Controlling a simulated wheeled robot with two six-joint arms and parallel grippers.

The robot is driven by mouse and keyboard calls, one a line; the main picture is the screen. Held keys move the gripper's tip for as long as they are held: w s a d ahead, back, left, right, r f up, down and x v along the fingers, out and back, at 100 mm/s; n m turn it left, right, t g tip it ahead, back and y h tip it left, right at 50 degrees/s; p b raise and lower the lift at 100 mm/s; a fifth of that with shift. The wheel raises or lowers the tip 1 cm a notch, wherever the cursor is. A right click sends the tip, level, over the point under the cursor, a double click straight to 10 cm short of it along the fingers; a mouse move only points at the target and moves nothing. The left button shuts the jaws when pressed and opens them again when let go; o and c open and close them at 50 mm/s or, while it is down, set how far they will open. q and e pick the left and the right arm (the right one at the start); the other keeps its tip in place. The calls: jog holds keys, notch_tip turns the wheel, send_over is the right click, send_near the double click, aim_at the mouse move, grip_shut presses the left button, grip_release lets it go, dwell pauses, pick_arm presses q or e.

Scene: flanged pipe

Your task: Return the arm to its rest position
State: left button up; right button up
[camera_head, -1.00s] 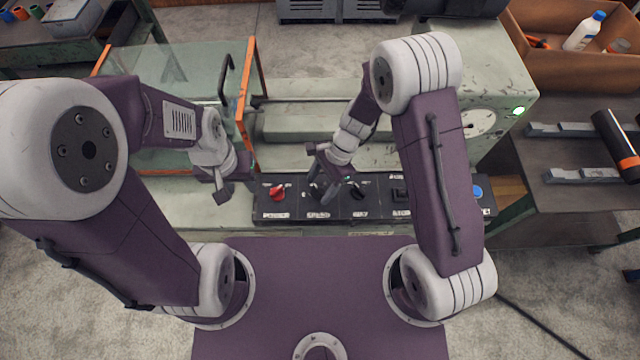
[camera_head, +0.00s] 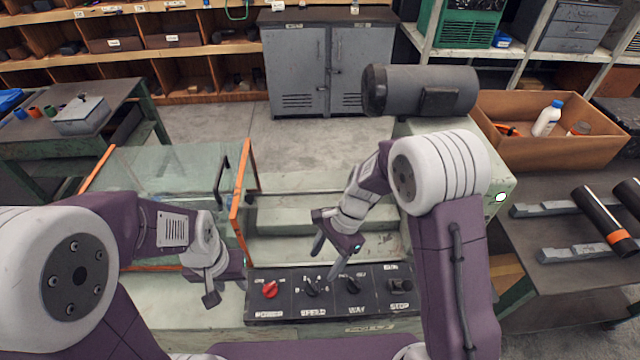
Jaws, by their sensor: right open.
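My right gripper (camera_head: 333,246) is open and empty. Its fingers point down, above and behind the black control panel (camera_head: 276,312), apart from the knobs. My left gripper (camera_head: 226,290) hangs at the panel's left end, in front of the glass guard; its fingers are seen edge-on, so I cannot tell how far apart they are. The panel carries a red power knob (camera_head: 270,289), a black speed knob (camera_head: 312,288), a black way knob (camera_head: 352,284) and a stop control (camera_head: 399,284).
The orange-framed glass guard (camera_head: 170,172) stands at the left, close to my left arm. A grey motor (camera_head: 420,90) sits behind my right arm. A cardboard box (camera_head: 560,152) and a black cylinder with an orange band (camera_head: 603,220) are on the right. A grey cabinet (camera_head: 325,65) stands behind.

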jog(key=d+r+t, duration=0.2)
jog(key=d+r, duration=0.3)
jog(key=s+d+n+t+h, duration=0.1)
jog(key=s+d+n+h, duration=0.2)
jog(key=s+d+n, duration=0.4)
jog(key=d+n, duration=0.2)
jog(key=n, duration=0.2)
jog(key=shift+d+f+n+h, duration=0.15)
jog(key=shift+f+n+h, duration=0.15)
jog(key=shift+n, duration=0.1)
